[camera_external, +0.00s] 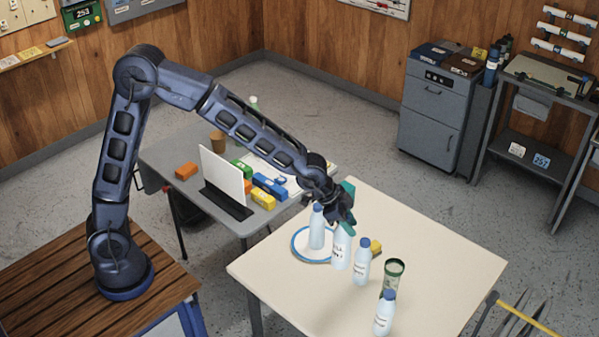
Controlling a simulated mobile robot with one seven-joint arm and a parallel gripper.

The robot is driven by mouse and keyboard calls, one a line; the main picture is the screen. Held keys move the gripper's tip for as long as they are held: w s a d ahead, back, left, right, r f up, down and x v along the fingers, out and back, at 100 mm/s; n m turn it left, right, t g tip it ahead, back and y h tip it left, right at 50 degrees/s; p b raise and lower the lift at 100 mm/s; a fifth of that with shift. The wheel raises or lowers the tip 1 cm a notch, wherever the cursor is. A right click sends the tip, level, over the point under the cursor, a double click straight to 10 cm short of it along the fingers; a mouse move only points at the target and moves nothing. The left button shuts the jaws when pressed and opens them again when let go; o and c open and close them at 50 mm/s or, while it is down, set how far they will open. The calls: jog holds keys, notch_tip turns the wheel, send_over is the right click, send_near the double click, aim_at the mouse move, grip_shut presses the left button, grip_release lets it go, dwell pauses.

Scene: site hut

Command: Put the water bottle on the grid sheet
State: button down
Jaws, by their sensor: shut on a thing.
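Several similar pale bottles with blue caps are on the cream table; their labels are too small to read surely. My gripper (346,208), with teal fingers, is shut on the top of one pale bottle (340,250). Its cap is hidden by the fingers, and I cannot tell whether its base touches the table. A second bottle (317,230) stands upright on a round blue-rimmed plate (297,253), just left of it. Others stand to the right (361,264) and near the front (384,315). A white sheet (258,151) lies on the grey table, partly hidden by my arm; I cannot make out a grid.
A green-rimmed glass (393,276) and a yellow item (376,247) are near the bottles. The grey table (172,153) holds a dark-based white panel (222,176), coloured boxes (269,187) and a brown cup (217,140). The cream table's right side (450,255) is clear.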

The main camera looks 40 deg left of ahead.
jog(key=w+a+r+n+t+y, duration=0.2)
jog(key=w+a+n, duration=0.3)
jog(key=w+a, duration=2.45)
jog(key=w+a+n+y, duration=0.1)
jog(key=w+a+n, duration=0.2)
jog(key=a, duration=1.8)
jog(key=w+a+n+y, duration=0.2)
jog(key=w+a, duration=0.2)
jog(key=a, duration=1.7)
notch_tip(320, 180, down, 19)
jog(key=t, duration=0.1)
jog(key=shift+d+f, duration=0.2)
jog(key=shift+s+f, duration=0.1)
jog(key=c, duration=1.5)
grip_release()
jog(key=shift+f, duration=0.1)
jog(key=o, duration=0.4)
jog(key=shift+o, duration=0.2)
